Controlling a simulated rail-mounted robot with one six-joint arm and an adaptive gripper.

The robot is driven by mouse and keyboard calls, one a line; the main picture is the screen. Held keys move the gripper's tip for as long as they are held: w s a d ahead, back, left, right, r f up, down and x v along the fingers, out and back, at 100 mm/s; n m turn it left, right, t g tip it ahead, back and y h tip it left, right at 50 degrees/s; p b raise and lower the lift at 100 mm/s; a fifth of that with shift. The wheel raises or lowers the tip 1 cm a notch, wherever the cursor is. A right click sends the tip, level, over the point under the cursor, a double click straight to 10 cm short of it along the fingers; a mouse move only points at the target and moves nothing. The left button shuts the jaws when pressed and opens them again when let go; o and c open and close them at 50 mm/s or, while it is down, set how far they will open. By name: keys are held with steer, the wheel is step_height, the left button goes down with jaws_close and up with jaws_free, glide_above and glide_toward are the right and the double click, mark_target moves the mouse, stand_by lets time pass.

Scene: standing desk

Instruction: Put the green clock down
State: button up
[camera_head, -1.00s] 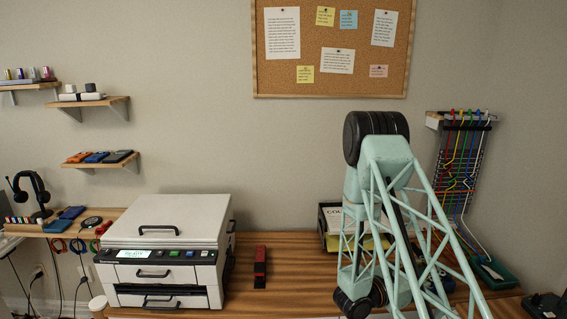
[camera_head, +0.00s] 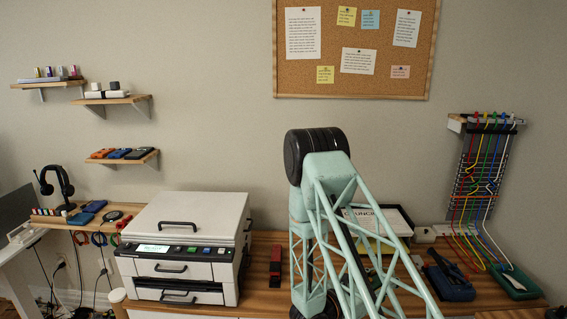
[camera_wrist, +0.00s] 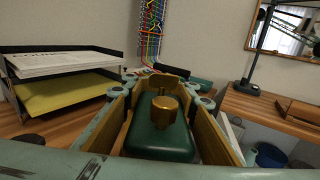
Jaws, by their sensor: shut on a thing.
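The green clock (camera_wrist: 160,142) is dark green with a round brass knob (camera_wrist: 164,108) on it, low in the middle of the wrist view. My gripper (camera_wrist: 168,88) is shut on it, with one finger along each side. The clock's underside is hidden, so I cannot tell whether it touches the desk. In the head view my arm covers the middle of the desk, and neither the clock nor the gripper can be made out.
A paper tray (camera_wrist: 62,88) stands left of my gripper. A cable rack (camera_head: 485,185) is at the back right. The printer (camera_head: 185,245) and a red stapler-like item (camera_head: 275,268) are on the left. A gap lies before another wooden surface (camera_wrist: 265,112) on the right.

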steer(key=a+f+n+t+y, duration=0.1)
steer(key=a+f+t, duration=0.1)
steer(key=a, duration=1.3)
steer(key=shift+f+n, duration=0.2)
steer(key=shift+n, duration=0.1)
steer(key=shift+w+d+t+y, duration=0.1)
steer(key=shift+d+t+y, duration=0.1)
steer(key=shift+t+y, duration=0.15)
steer(key=shift+a+n+t+y, duration=0.1)
steer(key=shift+n+t+y, duration=1.95)
steer(key=shift+n+y, duration=0.4)
